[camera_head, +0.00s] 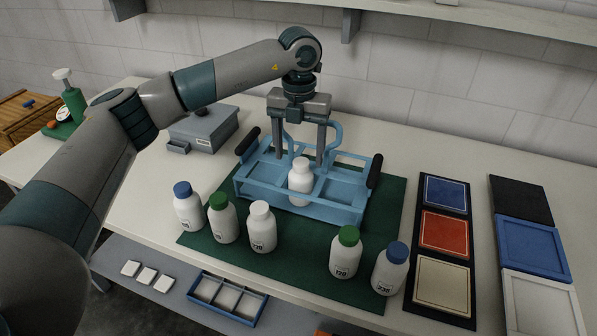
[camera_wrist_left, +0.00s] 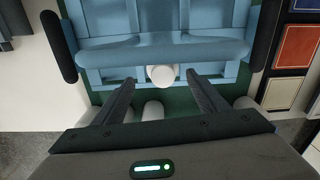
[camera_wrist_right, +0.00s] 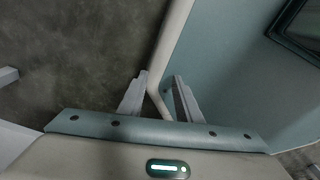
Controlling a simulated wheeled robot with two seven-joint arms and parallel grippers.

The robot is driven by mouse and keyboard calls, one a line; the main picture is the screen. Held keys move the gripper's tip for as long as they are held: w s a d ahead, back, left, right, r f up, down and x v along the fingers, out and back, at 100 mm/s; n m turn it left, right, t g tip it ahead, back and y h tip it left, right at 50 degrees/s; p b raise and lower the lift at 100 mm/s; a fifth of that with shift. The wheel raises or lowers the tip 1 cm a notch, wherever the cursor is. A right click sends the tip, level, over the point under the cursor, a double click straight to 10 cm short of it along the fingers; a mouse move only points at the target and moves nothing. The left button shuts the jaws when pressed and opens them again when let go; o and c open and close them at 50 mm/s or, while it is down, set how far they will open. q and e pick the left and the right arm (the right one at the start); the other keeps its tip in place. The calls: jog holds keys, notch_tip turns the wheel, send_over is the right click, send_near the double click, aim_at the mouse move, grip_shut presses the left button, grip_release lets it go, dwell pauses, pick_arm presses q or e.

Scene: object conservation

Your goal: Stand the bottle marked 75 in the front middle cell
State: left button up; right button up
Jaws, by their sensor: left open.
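A blue carrier (camera_head: 345,213) with cells stands on the green mat. A white bottle with a white cap (camera_head: 301,175) stands upright in its front middle cell; its number cannot be read. My left gripper (camera_head: 299,158) is open, pointing down just above this bottle, its fingers apart on either side of the cap. The cap (camera_wrist_left: 162,76) also shows just beyond the fingertips in the left wrist view. No label reading 75 is legible. My right gripper (camera_wrist_right: 159,78) is open and empty, away from the carrier, and shows only in its own wrist view.
On the green mat (camera_head: 300,262) stand a blue-capped bottle (camera_head: 188,208), a green-capped one (camera_head: 223,220), a white-capped one (camera_head: 262,229), a green-capped one marked 120 (camera_head: 345,254) and a blue-capped one marked 235 (camera_head: 389,270). Coloured trays (camera_head: 445,232) lie right.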

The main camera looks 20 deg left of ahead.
pick_arm(q)
jog(key=r, duration=0.1)
jog(key=r+b, duration=0.1)
jog(key=r, duration=0.1)
jog(key=shift+w+d+r, duration=0.1)
jog(key=shift+d+r, duration=0.05)
jog(key=shift+d, duration=0.05)
notch_tip(320, 180, up, 2)
jog(key=shift+r, duration=0.2)
pick_arm(e)
jog(key=shift+t, duration=0.6)
jog(key=shift+w+a+f, duration=0.2)
jog(key=shift+w, duration=0.45)
jog(key=shift+w+a+f, duration=0.15)
jog(key=shift+w+a, duration=0.05)
jog(key=shift+w, duration=0.4)
jog(key=shift+w+a+f, duration=0.2)
jog(key=shift+w, duration=0.45)
